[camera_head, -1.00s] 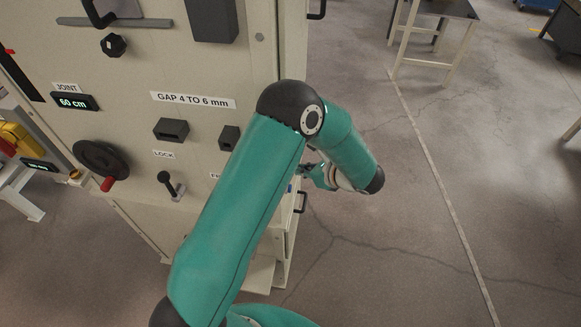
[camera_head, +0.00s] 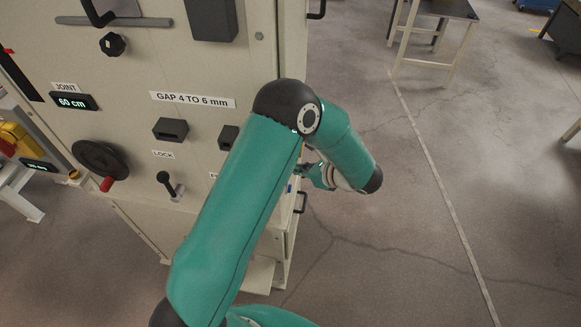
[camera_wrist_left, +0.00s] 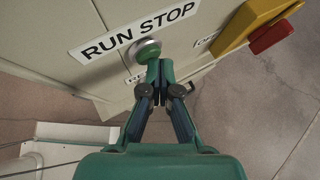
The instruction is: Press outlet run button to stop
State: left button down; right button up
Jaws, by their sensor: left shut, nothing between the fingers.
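A round green button (camera_wrist_left: 146,50) with a pale metal rim sits on the beige panel, just under a label reading RUN STOP (camera_wrist_left: 135,33). My left gripper (camera_wrist_left: 160,68) is shut and empty, its fingertips right beside the button's lower right edge in the left wrist view. I cannot tell whether they touch it. In the head view my left gripper (camera_head: 306,170) is small, by the right edge of the cabinet and partly behind my own arm. The green button is hidden there. My right gripper is not in view.
A yellow box (camera_wrist_left: 243,22) with a red button (camera_wrist_left: 270,37) sticks out right of the label. In the head view, the beige cabinet (camera_head: 215,70) carries a LOCK lever, a black handwheel (camera_head: 101,160) and displays. Open floor lies to the right, with a table (camera_head: 440,8) farther back.

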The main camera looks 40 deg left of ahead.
pick_arm(q)
jog(key=shift+w+d, duration=0.4)
jog(key=shift+d, duration=0.25)
jog(key=shift+w+d+b, duration=0.15)
jog(key=shift+w+d, duration=0.3)
jog(key=shift+d, duration=0.25)
jog(key=shift+w+d+b, duration=0.1)
jog(key=shift+w+d, duration=0.3)
jog(key=shift+d, duration=0.35)
jog(key=shift+w+d+b, duration=0.15)
jog(key=shift+w+d, duration=0.3)
jog(key=shift+d, duration=0.25)
